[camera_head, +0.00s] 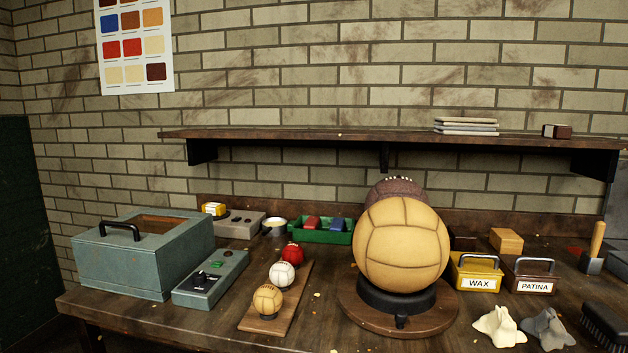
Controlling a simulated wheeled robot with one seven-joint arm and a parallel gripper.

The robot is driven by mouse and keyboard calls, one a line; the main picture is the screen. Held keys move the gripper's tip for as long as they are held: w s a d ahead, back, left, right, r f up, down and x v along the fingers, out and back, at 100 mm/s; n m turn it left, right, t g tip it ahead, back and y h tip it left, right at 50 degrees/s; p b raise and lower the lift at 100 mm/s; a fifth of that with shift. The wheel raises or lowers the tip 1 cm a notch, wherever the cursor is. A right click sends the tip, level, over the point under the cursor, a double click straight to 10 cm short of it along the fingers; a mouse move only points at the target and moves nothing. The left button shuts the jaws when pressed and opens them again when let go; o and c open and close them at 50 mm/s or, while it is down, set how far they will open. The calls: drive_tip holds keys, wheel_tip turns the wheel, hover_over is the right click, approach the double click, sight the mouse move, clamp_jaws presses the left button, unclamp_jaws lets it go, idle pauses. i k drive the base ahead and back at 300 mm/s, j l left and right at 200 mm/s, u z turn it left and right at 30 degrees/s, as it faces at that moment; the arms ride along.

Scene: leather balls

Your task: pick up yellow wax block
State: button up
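A plain tan-yellow block (506,240) lies on the workbench at the right, behind the labelled tins; it looks like the yellow wax block, though its material cannot be told. A yellow tin marked WAX (477,283) with a grey handle stands in front of it and to its left. A small yellow and white item (214,208) sits on a grey unit at the back left. My gripper is not in view.
A large tan ball (402,246) on a round stand (372,315) fills the bench's middle. A brown PATINA tin (530,274), pale cloth (499,327), grey cloth (548,328) and brush (605,325) crowd the right. A shelf (340,136) runs above.

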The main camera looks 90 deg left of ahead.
sight(217, 209)
drive_tip(key=u, duration=3.2)
